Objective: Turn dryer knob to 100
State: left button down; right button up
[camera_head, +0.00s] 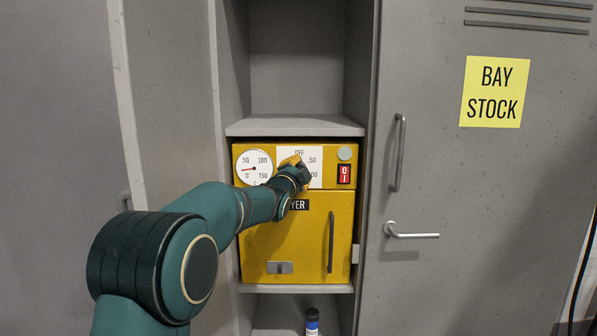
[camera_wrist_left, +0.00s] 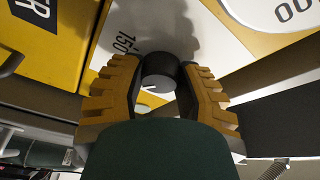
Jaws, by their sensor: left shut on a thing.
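The yellow dryer (camera_head: 285,240) sits on a shelf in the open middle locker. My left gripper (camera_head: 293,162) covers the dial's middle and hides the knob in the head view. In the left wrist view the dark round knob (camera_wrist_left: 160,70) sits between the two yellow ridged fingers of my left gripper (camera_wrist_left: 162,85), which are shut on it. A small pale mark shows on the knob's near edge. "150" is printed on the plate beside it. My right gripper is not in view.
A round gauge (camera_head: 253,168) with a red needle pointing left is left of the dial. A red switch (camera_head: 344,174) is to its right. The dryer door has a dark vertical handle (camera_head: 331,242). A small bottle (camera_head: 312,322) stands below. Locker walls flank the dryer closely.

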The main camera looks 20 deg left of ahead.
pick_arm(q)
jog(key=shift+r, duration=0.15)
jog(key=c, duration=0.5)
grip_release()
jog(key=shift+c, duration=0.2)
jog(key=shift+s, duration=0.1)
jog(key=s+f, duration=0.1)
jog(key=s, duration=1)
jog(key=shift+s+a+f, duration=0.15)
jog(key=shift+s, duration=0.2)
